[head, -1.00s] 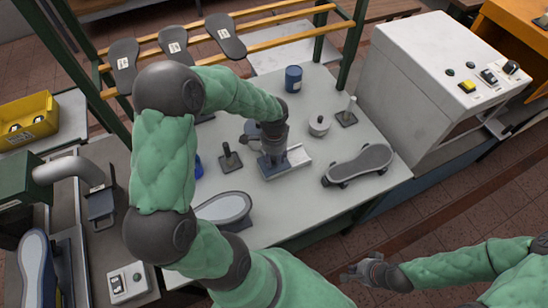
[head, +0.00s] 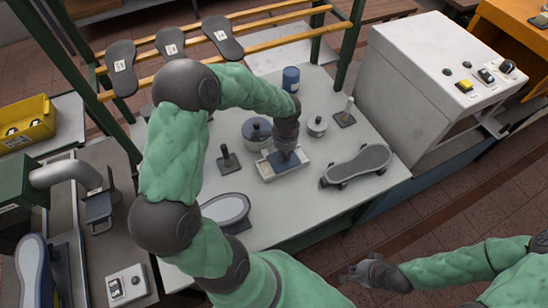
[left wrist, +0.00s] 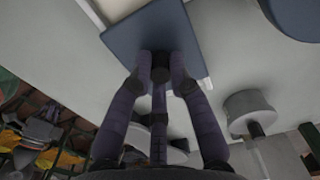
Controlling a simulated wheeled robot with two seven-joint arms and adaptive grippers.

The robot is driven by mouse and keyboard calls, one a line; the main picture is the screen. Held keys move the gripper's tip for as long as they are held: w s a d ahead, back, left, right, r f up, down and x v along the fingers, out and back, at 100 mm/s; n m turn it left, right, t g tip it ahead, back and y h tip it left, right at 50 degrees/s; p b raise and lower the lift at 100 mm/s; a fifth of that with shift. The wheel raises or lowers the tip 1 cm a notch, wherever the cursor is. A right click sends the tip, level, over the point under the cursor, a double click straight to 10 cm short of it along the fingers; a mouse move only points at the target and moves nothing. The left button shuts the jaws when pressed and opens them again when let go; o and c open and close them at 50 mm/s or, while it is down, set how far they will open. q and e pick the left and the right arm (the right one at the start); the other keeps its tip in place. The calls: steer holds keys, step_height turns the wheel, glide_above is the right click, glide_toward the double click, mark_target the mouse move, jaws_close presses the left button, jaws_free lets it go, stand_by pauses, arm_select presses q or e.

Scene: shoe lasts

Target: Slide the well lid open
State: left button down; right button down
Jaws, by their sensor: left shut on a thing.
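The well (head: 265,171) is a small white rectangular tray on the grey table. Its blue-grey lid (head: 284,165) covers the middle, with pale parts of the well showing on both sides. My left gripper (head: 285,153) reaches down onto the lid. In the left wrist view the lid (left wrist: 190,22) is a flat blue plate, and my left gripper's fingers (left wrist: 160,70) are closed on a small dark knob on it. My right gripper (head: 364,272) is empty over the floor, away from the table; its finger opening is unclear.
A dark-lidded pot (head: 257,131) stands close behind the well. A white knobbed pot (head: 317,126), a blue can (head: 291,78), a stand (head: 228,158) and a sole-shaped piece on feet (head: 357,166) surround it.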

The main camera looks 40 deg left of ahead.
mark_target(295, 154)
arm_select(q)
steer(key=shift+w+d, duration=0.35)
steer(key=shift+w, duration=0.3)
steer(key=shift+w+d, duration=0.3)
steer(key=shift+w, duration=0.4)
steer(key=shift+w+d, duration=0.35)
steer(key=shift+w, duration=0.3)
steer(key=shift+r, duration=0.1)
steer(key=c, duration=1.1)
jaws_free()
steer(key=shift+w, duration=0.1)
steer(key=shift+c, duration=0.2)
step_height(295, 154, up, 12)
